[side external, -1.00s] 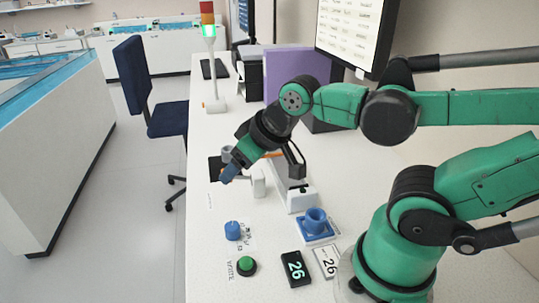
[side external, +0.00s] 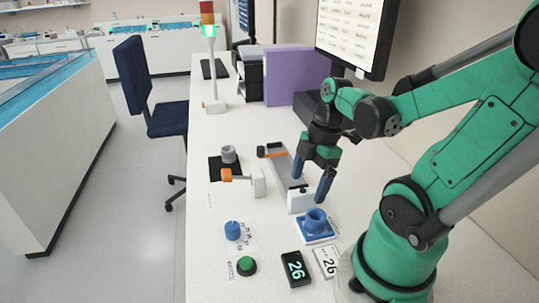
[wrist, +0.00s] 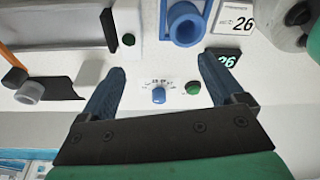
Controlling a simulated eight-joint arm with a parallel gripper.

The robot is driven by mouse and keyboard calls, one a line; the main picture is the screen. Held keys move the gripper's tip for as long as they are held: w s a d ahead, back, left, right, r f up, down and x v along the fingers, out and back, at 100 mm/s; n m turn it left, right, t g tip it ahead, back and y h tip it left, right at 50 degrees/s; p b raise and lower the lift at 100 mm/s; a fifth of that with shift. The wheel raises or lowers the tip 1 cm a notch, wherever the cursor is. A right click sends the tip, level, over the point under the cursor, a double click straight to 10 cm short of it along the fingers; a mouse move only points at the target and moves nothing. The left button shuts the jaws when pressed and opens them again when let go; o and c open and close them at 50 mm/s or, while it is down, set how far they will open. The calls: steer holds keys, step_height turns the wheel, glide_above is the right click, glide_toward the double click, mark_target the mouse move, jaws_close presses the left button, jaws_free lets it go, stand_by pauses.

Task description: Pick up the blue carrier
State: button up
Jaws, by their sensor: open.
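The blue carrier (side external: 316,217) is a round, hollow cup shape. It stands upright on a square blue base (side external: 330,237) on the white table. It also shows at the top of the wrist view (wrist: 185,18). My gripper (side external: 310,190) hangs with its two blue fingers spread, pointing down. In the side view its fingertips appear just behind and above the carrier. In the wrist view the fingers of my gripper (wrist: 162,65) are wide apart with nothing between them, and the carrier lies beyond the tips.
A grey track (side external: 284,170) with a white end block (side external: 300,202) is behind the carrier. A grey cup (side external: 228,154) and an orange knob (side external: 226,175) are left. A blue dial (side external: 232,231), green button (side external: 246,265) and black display (side external: 295,268) are in front.

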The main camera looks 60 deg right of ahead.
mark_target(318, 209)
steer(key=s+n, duration=0.1)
steer(key=s+n+y, duration=0.2)
steer(key=n, duration=0.1)
steer(key=shift+s+d+f+g, duration=0.15)
steer(key=shift+d+f+g, duration=0.15)
steer(key=shift+d, duration=0.05)
steer(key=shift+x, duration=2.7)
steer(key=shift+a, duration=0.1)
steer(key=c, duration=1.2)
steer(key=shift+r, duration=0.15)
